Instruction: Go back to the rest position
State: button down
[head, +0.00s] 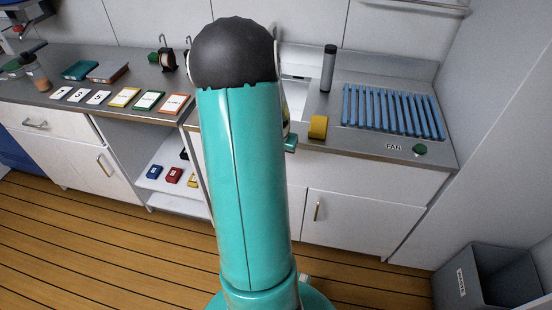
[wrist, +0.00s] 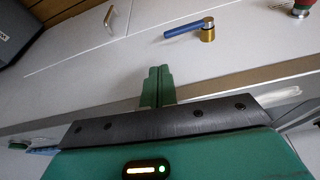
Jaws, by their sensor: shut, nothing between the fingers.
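My gripper (wrist: 158,88) shows in the wrist view as two green fingers pressed together, with nothing between them. They point toward a white front with a blue-handled lever on a brass base (wrist: 190,29), and are apart from the lever. In the head view my teal arm stands upright in the middle and hides most of my gripper. A small green part shows just right of the arm, by the counter edge; I cannot tell whether it is a fingertip.
The counter (head: 308,143) carries a blue slatted rack (head: 392,112), a yellow block (head: 318,127), a dark cylinder (head: 328,68) and several cards (head: 124,98). Small coloured boxes sit on a lower shelf (head: 172,190). A grey bin (head: 490,275) stands at right. The wooden floor at left is clear.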

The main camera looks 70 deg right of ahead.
jog(key=shift+s+a+r, duration=0.2)
jog(key=shift+s+r, duration=0.15)
jog(key=shift+r, duration=0.4)
jog(key=shift+s+a+r, duration=0.15)
jog(key=shift+s+r, duration=0.2)
jog(key=shift+r, duration=0.35)
jog(key=w+a+r+n+t+y, duration=0.15)
jog(key=w+a+r+n, duration=0.25)
jog(key=w+a+r, duration=0.45)
jog(key=w+a+r+n+t+h, duration=0.1)
jog(key=w+a+r+n+t, duration=0.3)
jog(key=w+a, duration=0.7)
jog(key=s+a+r+n+y, duration=0.1)
jog(key=s+a+r+n, duration=0.1)
jog(key=a, duration=0.7)
jog(key=s+a+r+n+y, duration=0.1)
jog(key=s+a+r+n, duration=0.2)
jog(key=a, duration=0.7)
jog(key=s+a+r+n+y, duration=0.1)
jog(key=s+a+r+n, duration=0.2)
jog(key=a, duration=0.7)
notch_tip(320, 180, up, 2)
jog(key=shift+n, duration=0.5)
jog(key=shift+d, duration=0.1)
